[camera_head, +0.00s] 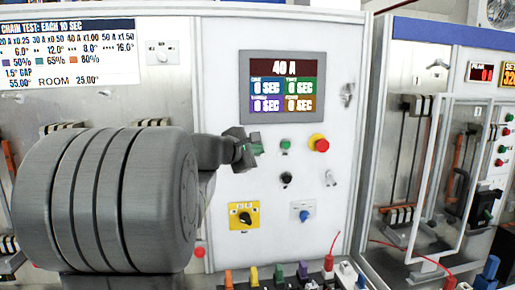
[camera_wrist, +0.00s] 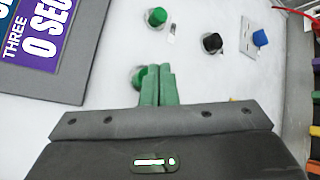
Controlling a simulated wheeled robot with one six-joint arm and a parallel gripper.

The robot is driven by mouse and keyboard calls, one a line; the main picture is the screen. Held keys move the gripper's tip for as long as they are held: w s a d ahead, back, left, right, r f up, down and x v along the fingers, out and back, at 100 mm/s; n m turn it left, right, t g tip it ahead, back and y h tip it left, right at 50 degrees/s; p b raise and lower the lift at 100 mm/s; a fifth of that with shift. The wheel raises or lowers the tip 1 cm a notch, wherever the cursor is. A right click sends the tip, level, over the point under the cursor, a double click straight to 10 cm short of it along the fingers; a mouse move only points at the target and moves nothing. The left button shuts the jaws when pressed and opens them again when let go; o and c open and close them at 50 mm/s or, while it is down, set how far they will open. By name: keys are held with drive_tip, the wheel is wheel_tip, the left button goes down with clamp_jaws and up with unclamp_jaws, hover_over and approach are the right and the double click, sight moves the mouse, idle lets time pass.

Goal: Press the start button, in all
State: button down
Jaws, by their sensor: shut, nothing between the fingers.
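My gripper (camera_head: 257,148) is shut and empty in front of the light control panel, its green fingers pointing at the panel. In the wrist view the shut fingertips (camera_wrist: 158,70) overlap the edge of a green button (camera_wrist: 140,77); I cannot tell whether they touch it. The head view does not show this button clearly behind my gripper. A second green button (camera_head: 286,144) sits to the right of my gripper, and it also shows apart from the fingers in the wrist view (camera_wrist: 157,17). I cannot read which green button is marked start.
The display (camera_head: 287,87) above reads 40 A and 0 SEC in several fields. A red stop button (camera_head: 319,144), black knob (camera_head: 286,178), blue switch (camera_head: 302,211) and yellow rotary switch (camera_head: 243,215) share the panel. A clear door (camera_head: 430,180) stands open at right.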

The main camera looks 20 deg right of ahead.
drive_tip(key=shift+w, duration=0.15)
drive_tip(key=shift+w+d, duration=0.1)
drive_tip(key=shift+w, duration=0.15)
drive_tip(key=shift+w+d, duration=0.1)
drive_tip(key=shift+w, duration=0.4)
idle(0.6)
drive_tip(key=shift+s, duration=0.15)
drive_tip(key=shift+s+a+b, duration=0.2)
drive_tip(key=shift+s+b, duration=0.3)
drive_tip(key=shift+s, duration=0.25)
drive_tip(key=shift+s, duration=0.1)
drive_tip(key=s, duration=0.2)
drive_tip(key=s+a+b, duration=0.1)
drive_tip(key=s, duration=0.1)
drive_tip(key=shift+s+a, duration=0.1)
drive_tip(key=shift+s, duration=0.25)
